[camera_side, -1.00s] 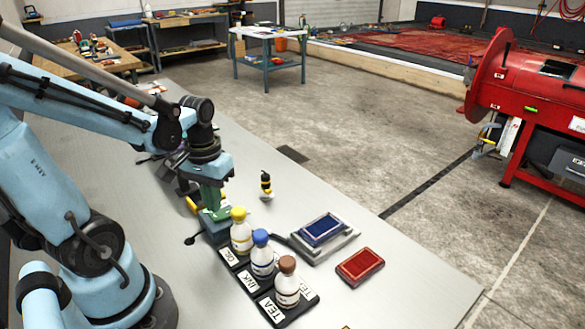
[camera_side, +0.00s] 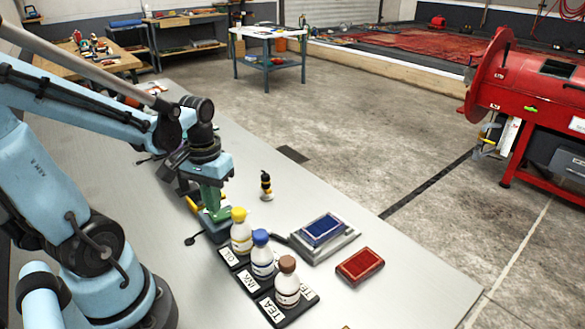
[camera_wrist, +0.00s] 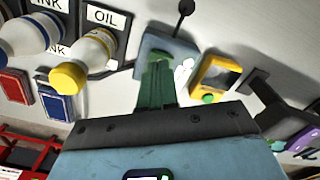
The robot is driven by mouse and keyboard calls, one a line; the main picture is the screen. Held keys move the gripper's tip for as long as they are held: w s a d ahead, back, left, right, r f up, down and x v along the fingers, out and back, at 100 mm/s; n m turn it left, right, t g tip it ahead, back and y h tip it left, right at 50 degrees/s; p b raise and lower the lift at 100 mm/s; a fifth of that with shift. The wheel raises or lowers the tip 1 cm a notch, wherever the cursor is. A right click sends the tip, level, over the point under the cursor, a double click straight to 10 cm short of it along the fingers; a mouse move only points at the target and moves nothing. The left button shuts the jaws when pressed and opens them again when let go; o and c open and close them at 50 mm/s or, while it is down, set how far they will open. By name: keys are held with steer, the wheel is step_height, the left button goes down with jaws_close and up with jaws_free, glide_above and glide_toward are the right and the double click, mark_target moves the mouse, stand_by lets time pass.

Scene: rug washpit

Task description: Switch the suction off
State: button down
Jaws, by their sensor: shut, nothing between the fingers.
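A blue-grey box (camera_side: 212,228) stands on the bench under my gripper, partly hidden by it. A thin black lever with a round knob (camera_side: 190,241) sticks out from its side. In the wrist view the box (camera_wrist: 170,50) is at top centre and the knob (camera_wrist: 186,7) is at the top edge. My gripper (camera_side: 212,207) has green fingers, shut and empty, pointing down at the box. The fingers (camera_wrist: 157,70) overlap the box in the wrist view. I cannot tell whether they touch it. No marking for on or off is readable.
Oil (camera_side: 241,234), ink (camera_side: 262,256) and tea (camera_side: 287,284) bottles stand in a black labelled tray close to the box. A blue rug piece (camera_side: 322,229) lies on a grey plate; a red one (camera_side: 360,265) lies beside it. A yellow-framed device (camera_wrist: 215,78) is near the fingers.

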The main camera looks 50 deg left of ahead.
steer(key=shift+f, duration=0.9)
stand_by(0.9)
steer(key=shift+r, duration=3.5)
steer(key=w+d+r+m+t, duration=0.2)
steer(key=w+d+m+t, duration=0.4)
steer(key=d, duration=0.4)
steer(key=shift+w+d+t, duration=0.3)
steer(key=shift+d+t, duration=0.1)
steer(key=shift+t, duration=0.2)
